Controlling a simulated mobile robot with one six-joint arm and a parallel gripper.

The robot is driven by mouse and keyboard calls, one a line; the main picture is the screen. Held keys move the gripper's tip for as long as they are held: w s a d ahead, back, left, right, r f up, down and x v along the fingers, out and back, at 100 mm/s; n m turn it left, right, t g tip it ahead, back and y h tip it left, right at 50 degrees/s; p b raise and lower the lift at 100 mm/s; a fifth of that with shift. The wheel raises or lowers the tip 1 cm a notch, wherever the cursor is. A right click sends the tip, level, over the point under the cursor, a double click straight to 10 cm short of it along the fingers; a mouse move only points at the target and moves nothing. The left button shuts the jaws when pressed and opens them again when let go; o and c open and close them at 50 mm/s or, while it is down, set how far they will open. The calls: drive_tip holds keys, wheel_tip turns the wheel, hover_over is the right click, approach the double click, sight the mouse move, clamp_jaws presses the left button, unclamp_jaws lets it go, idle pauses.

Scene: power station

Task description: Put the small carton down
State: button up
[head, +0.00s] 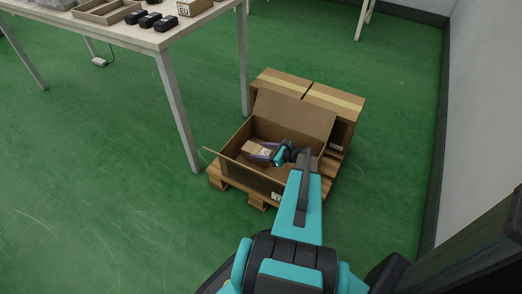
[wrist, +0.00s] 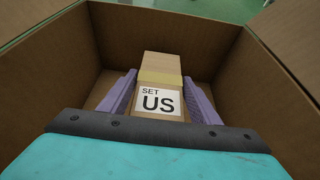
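In the head view the small carton (head: 257,149) and my gripper (head: 264,154) are inside a large open cardboard box (head: 249,178). The box walls surround the carton in the wrist view. I cannot tell whether the carton's underside touches the box floor.
The open box stands on a wooden pallet (head: 216,176), with closed taped cartons (head: 335,100) behind it and a raised flap (head: 294,115). A table (head: 130,32) with black items (head: 150,20) and a carton marked "EU" (head: 194,7) stands at the upper left.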

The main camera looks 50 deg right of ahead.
drive_tip(key=shift+o, duration=1.4)
drive_tip(key=shift+s+r, duration=0.15)
drive_tip(key=shift+r, duration=0.6)
drive_tip(key=p+v, duration=0.2)
drive_tip(key=v, duration=0.9)
drive_tip(key=shift+s+p, duration=0.3)
drive_tip(key=shift+s, duration=0.05)
drive_tip(key=shift+d, duration=0.1)
